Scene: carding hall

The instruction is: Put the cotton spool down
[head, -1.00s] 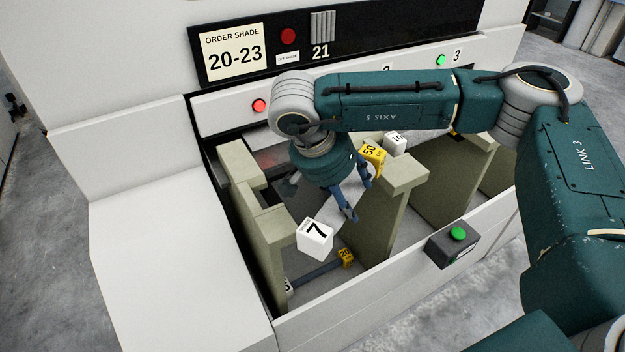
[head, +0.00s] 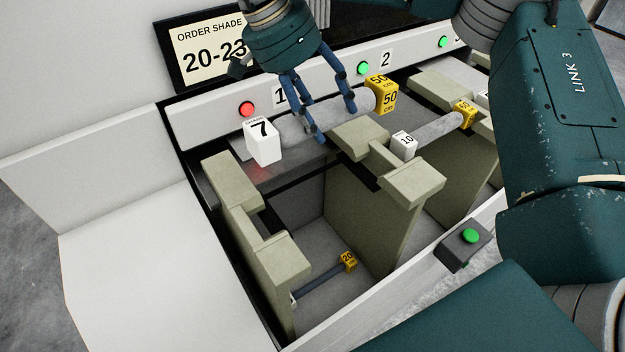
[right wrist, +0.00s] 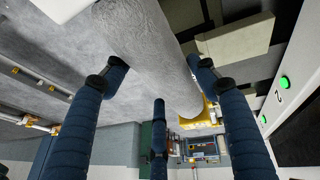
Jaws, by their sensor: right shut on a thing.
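The cotton spool (head: 305,122) is a pale grey roll with a white "7" block (head: 263,143) at its left end and a yellow "50" block (head: 381,97) at its right end. My right gripper (head: 328,122) has its blue fingers around the roll and holds it lengthwise along the back of the bays, in front of the numbered panel. Whether it touches the divider beneath, I cannot tell. In the right wrist view the roll (right wrist: 150,55) passes between the blue fingers, the yellow block (right wrist: 196,122) beyond. My left gripper is not in view.
Bay 1 (head: 295,235), under the red light (head: 247,109), has a thin dark spool (head: 320,281) low inside. Olive dividers (head: 370,200) stand on both sides. A grey spool (head: 436,131) lies in bay 2. A green button box (head: 464,245) sits on the front edge.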

